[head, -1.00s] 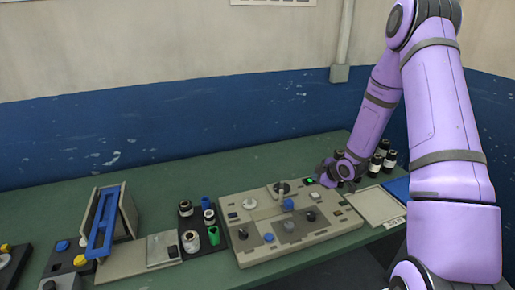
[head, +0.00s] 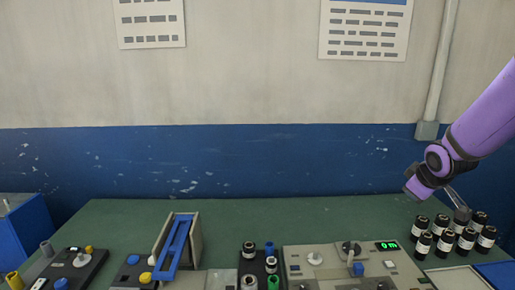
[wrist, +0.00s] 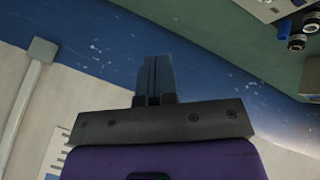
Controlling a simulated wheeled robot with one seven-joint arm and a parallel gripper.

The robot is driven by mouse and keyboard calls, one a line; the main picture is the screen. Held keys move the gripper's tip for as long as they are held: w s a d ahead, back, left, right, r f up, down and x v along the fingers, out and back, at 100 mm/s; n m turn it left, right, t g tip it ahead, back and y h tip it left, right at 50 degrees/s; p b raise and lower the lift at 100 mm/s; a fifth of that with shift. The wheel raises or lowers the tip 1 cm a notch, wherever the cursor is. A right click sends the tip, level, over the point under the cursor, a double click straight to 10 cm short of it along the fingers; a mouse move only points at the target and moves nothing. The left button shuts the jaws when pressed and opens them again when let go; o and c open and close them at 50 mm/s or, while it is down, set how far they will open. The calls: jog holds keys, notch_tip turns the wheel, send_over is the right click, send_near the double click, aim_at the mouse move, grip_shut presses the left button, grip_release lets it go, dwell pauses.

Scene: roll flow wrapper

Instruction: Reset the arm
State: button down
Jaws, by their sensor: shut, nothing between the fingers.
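My arm comes in from the right in the head view, purple with dark joints. My gripper (head: 461,212) points down and to the right, just above or in front of the group of dark bottles; the exact gap is hard to tell. In the wrist view my gripper (wrist: 154,62) shows its two dark fingers pressed together with nothing between them. Beyond the fingers are the blue wall band and part of the green table.
Several dark bottles with white labels (head: 443,242) stand at the table's right. A grey control panel (head: 303,267) with a green "0 m" display (head: 388,246) is left of them. A blue-and-grey stand (head: 173,245) is further left. The table's back strip (head: 300,215) is clear.

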jog(key=s+a+r+m, duration=0.2)
jog(key=s+a+r, duration=0.1)
jog(key=s, duration=0.6)
jog(key=s+a+r+m+g+y, duration=0.1)
jog(key=s+a+r, duration=0.3)
jog(key=s, duration=0.5)
jog(key=s+a+r+m+g, duration=0.1)
jog(key=s+a+r+m, duration=0.2)
jog(key=s+r, duration=0.3)
jog(key=s, duration=0.3)
jog(key=shift+a+r+m+y, duration=0.3)
jog(key=shift+a+r+y, duration=0.05)
jog(key=shift+y, duration=0.05)
